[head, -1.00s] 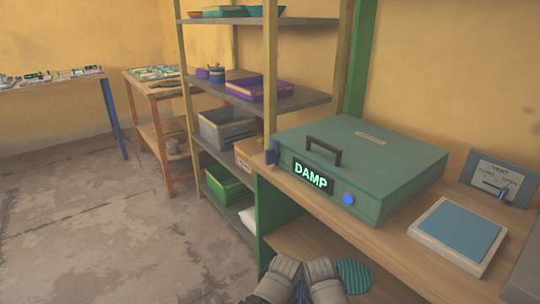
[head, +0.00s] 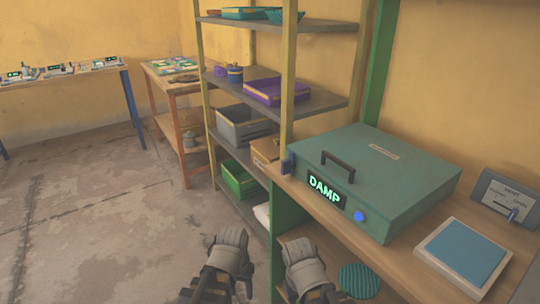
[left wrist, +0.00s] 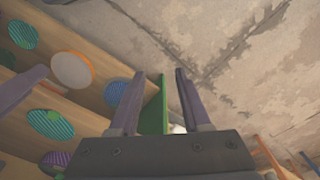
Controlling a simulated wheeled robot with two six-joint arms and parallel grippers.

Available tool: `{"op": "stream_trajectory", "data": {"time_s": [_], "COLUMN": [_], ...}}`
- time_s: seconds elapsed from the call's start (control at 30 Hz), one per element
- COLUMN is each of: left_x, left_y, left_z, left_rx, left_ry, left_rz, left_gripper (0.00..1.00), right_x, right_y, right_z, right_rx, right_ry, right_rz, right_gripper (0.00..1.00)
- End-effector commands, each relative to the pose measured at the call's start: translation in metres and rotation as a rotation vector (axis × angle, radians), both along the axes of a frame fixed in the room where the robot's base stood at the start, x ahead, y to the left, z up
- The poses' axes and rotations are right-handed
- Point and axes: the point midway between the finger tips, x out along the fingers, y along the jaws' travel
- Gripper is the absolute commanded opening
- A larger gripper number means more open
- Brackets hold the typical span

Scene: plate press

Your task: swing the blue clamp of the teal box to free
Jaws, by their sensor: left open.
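The teal box (head: 400,170) sits closed on the wooden bench, with a dark handle on its lid and a lit DAMP sign on its front. A dark blue piece (head: 287,162), which looks like the clamp, stands at the box's left corner. A brighter round blue knob (head: 358,216) is on the front, right of the sign. My left gripper (head: 222,288) is low in front of the bench, apart from the box. Its fingers (left wrist: 158,100) are open and empty in the left wrist view. My right arm (head: 308,272) shows at the bottom edge; its jaws are unclear.
A pale tray with a blue pad (head: 464,250) and a vent panel (head: 508,197) are right of the box. A shelf rack (head: 262,90) with bins stands behind left. Striped discs (left wrist: 72,70) lie on lower boards. Floor at left is clear.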

Motion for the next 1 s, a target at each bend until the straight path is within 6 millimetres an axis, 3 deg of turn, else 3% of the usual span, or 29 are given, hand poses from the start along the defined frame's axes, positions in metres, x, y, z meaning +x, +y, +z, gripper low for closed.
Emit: {"op": "stream_trajectory", "data": {"time_s": [0.03, 0.23, 0.47, 0.6, 0.8, 1.0], "left_x": [0.007, 0.042, 0.089, 0.121, 0.156, 0.171], "left_y": [0.005, 0.001, -0.039, -0.057, -0.054, -0.042], "left_z": [0.02, 0.064, 0.112, 0.161, 0.231, 0.268], "left_rx": [-0.029, -0.265, -0.578, -0.739, -0.832, -0.833], "left_ry": [-0.012, -0.122, -0.405, -0.682, -1.078, -1.292], "left_rz": [0.007, -0.08, -0.329, -0.474, -0.572, -0.584], "left_gripper": [0.47, 0.47, 0.47, 0.47, 0.47, 0.47], "right_x": [0.0, 0.0, -0.001, 0.0, 0.0, 0.0], "right_y": [0.0, 0.001, 0.001, 0.001, 0.001, 0.001], "right_z": [0.019, 0.052, 0.055, 0.054, 0.054, 0.054], "right_rx": [0.001, 0.003, 0.004, 0.004, 0.004, 0.004], "right_ry": [0.0, 0.002, 0.002, 0.002, 0.002, 0.002], "right_rz": [-0.001, -0.003, -0.003, -0.003, -0.003, -0.003], "right_gripper": [0.5, 0.5, 0.5, 0.5, 0.5, 0.5]}}
